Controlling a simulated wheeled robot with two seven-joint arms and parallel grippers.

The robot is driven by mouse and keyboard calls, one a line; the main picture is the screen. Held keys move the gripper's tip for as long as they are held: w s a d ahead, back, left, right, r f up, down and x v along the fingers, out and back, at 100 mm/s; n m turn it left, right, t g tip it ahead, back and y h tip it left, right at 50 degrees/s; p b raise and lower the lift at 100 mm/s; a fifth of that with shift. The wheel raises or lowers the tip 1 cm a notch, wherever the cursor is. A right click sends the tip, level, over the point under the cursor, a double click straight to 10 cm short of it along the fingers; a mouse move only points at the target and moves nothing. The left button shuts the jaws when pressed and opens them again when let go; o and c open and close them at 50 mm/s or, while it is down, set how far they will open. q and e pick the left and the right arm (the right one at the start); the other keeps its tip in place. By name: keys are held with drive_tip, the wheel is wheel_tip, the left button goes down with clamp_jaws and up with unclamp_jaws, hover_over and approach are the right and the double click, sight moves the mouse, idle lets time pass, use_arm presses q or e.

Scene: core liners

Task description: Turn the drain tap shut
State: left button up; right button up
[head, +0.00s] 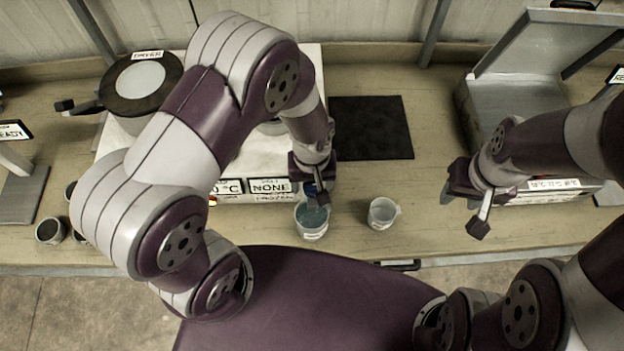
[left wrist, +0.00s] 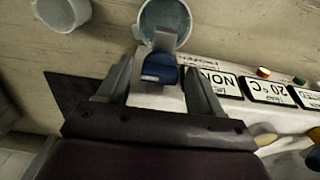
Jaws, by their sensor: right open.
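The drain tap (left wrist: 162,68) has a blue handle and a grey spout on the front of a white machine (head: 285,165). In the left wrist view, its handle lies between the two spread fingers of my left gripper (left wrist: 158,85), with gaps visible at both sides. In the head view, my left gripper (head: 312,188) is low at the machine's front and largely hides the tap. A cup holding bluish liquid (head: 312,222) is below the tap; it also shows in the left wrist view (left wrist: 150,30). My right gripper (head: 470,205) is open and empty, far to the right.
An empty-looking white cup (head: 382,213) stands right of the liquid cup. The machine's front has displays (left wrist: 270,90) reading 20 °C and NONE. A black mat (head: 371,128) lies behind. An open-lidded box (head: 520,95) stands at the right. Small cups (head: 50,231) stand at the left.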

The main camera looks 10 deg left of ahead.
use_arm(q)
drive_tip(key=c, duration=0.9)
drive_tip(key=m, duration=0.9)
drive_tip(key=shift+w+r+p, duration=0.1)
drive_tip(key=shift+p, duration=0.2)
drive_tip(key=m, duration=0.5)
drive_tip(key=shift+m, duration=1.9)
